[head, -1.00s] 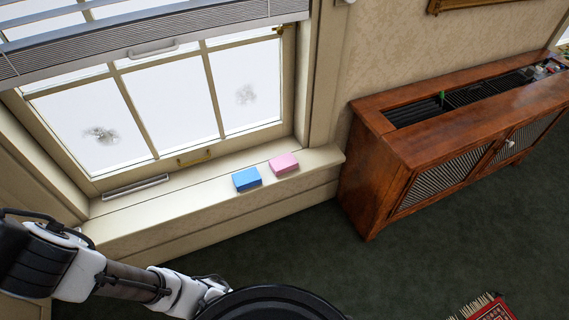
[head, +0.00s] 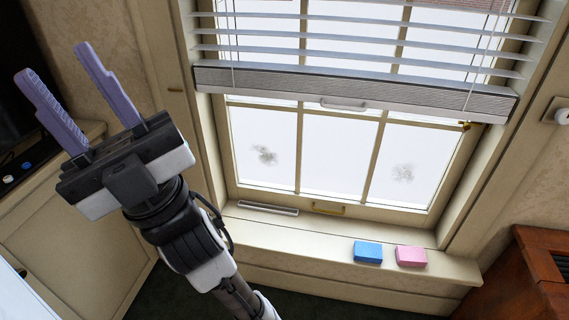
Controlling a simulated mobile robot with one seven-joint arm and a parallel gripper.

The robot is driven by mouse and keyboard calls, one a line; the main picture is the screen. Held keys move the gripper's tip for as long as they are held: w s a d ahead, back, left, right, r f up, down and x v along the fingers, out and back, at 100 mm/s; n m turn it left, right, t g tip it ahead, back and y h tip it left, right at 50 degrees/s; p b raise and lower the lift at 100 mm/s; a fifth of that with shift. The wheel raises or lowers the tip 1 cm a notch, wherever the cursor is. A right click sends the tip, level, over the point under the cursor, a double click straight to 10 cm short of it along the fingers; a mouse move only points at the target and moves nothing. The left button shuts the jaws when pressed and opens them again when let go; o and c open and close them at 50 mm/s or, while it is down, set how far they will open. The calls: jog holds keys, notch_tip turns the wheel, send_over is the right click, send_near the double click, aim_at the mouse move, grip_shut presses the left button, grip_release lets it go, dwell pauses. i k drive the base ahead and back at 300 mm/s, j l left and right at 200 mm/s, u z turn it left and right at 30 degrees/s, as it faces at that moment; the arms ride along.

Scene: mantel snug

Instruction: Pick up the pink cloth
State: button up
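The pink cloth (head: 411,256) is a small folded block lying on the window sill, toward its right end. A blue cloth (head: 367,251) of like shape lies just to its left, with a narrow gap between them. My gripper (head: 56,85) is at the upper left of the head view, far from the pink cloth. Its two purple fingers point up and are spread apart, with nothing between them.
The window sill (head: 300,238) is cream and mostly bare. The window (head: 330,155) has smudged panes and a partly raised blind (head: 360,80). A wooden cabinet (head: 520,275) stands at the right.

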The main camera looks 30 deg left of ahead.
aim_at(413, 256)
jog(key=i+l, duration=0.35)
jog(key=i, duration=0.55)
jog(key=l+z, duration=0.05)
